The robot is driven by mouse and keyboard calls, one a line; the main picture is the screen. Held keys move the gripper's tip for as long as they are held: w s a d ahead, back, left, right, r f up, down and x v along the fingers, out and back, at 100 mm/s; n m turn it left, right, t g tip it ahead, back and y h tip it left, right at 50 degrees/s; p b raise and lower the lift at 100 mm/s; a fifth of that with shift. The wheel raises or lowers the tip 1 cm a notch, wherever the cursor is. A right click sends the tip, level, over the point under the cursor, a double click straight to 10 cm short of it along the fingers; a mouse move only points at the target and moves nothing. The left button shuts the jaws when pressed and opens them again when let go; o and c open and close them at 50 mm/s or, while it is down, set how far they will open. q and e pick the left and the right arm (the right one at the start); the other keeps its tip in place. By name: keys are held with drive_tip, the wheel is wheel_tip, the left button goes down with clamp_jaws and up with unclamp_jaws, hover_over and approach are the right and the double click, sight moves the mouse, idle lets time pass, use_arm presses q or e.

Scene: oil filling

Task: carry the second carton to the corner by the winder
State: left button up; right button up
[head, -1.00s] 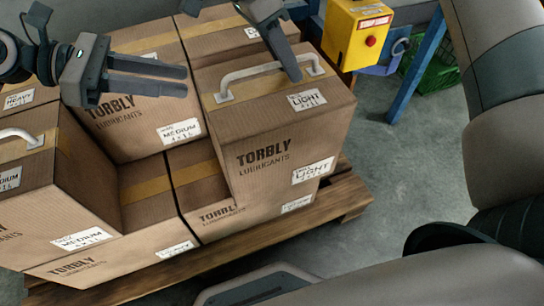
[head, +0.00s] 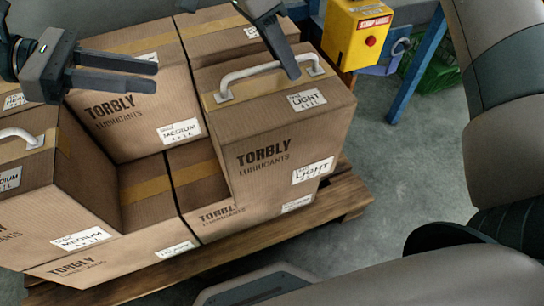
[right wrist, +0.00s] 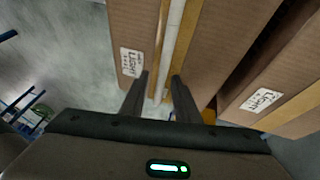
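The Torbly carton labelled LIGHT (head: 265,150) stands upright on top of other cartons at the pallet's right side. Its white handle (head: 245,75) arches over the tape on its top. My right gripper (head: 291,74) points down at this handle. In the right wrist view its two fingers (right wrist: 162,76) are apart, with the pale handle bar (right wrist: 173,35) running between them; I cannot tell whether they touch it. My left gripper (head: 155,68) is open and empty, above the MEDIUM carton (head: 140,115). No winder is clearly identifiable.
A wooden pallet (head: 335,205) carries the stacked cartons. A yellow box with a red button (head: 355,35) sits on a blue frame (head: 415,70) behind it. A green crate (head: 432,72) stands behind the frame. Grey floor (head: 400,150) is clear right of the pallet.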

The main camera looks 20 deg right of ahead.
drive_tip(key=v, duration=1.1)
drive_tip(key=shift+r, duration=0.15)
drive_tip(key=shift+s, duration=0.1)
